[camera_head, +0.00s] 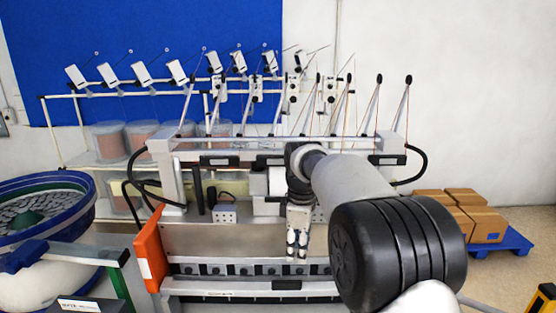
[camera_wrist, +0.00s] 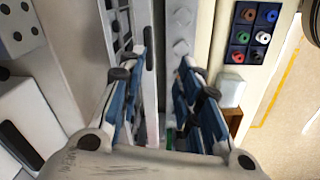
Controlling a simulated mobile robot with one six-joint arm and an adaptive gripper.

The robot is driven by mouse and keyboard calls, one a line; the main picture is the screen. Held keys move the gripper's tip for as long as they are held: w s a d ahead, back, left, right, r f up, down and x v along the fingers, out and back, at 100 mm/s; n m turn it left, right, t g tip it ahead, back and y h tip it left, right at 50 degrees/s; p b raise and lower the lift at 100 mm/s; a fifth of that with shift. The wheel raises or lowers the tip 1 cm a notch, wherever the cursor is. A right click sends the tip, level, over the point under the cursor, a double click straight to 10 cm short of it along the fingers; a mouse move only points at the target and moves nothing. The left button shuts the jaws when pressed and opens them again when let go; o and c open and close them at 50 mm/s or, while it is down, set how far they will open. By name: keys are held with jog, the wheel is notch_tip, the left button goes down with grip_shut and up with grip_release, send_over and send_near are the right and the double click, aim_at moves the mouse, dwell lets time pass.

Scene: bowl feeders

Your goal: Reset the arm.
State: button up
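My gripper (camera_wrist: 165,68) shows in the wrist view with its two blue-and-black fingers spread apart. Nothing is visible between the fingertips. In the head view my gripper (camera_head: 298,245) hangs down at the middle of the picture, in front of the machine (camera_head: 205,238). My arm reaches in from the lower right and covers the right part of the machine. Whether the fingertips touch anything below cannot be told.
A blue-rimmed bowl feeder (camera_head: 40,192) stands at the left. An orange panel (camera_head: 150,250) stands at the machine's left end. Cardboard boxes (camera_head: 481,224) sit on a blue pallet at the right.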

jog(key=s+d+r+m+t+b, duration=0.15)
jog(key=s+d+m+b, duration=0.3)
jog(key=s, duration=0.55)
jog(key=s+d+f+m+t+b, duration=0.1)
jog(key=s+f+m+b, duration=0.4)
jog(key=s, duration=0.8)
jog(key=s+d+f+m+t+b, duration=0.1)
jog(key=s+d+f+m+b, duration=0.2)
jog(key=s, duration=1)
notch_tip(320, 180, down, 6)
jog(key=shift+d+r+m+b, duration=0.15)
jog(key=shift+r+m+b, duration=0.05)
jog(key=shift+m+b, duration=0.95)
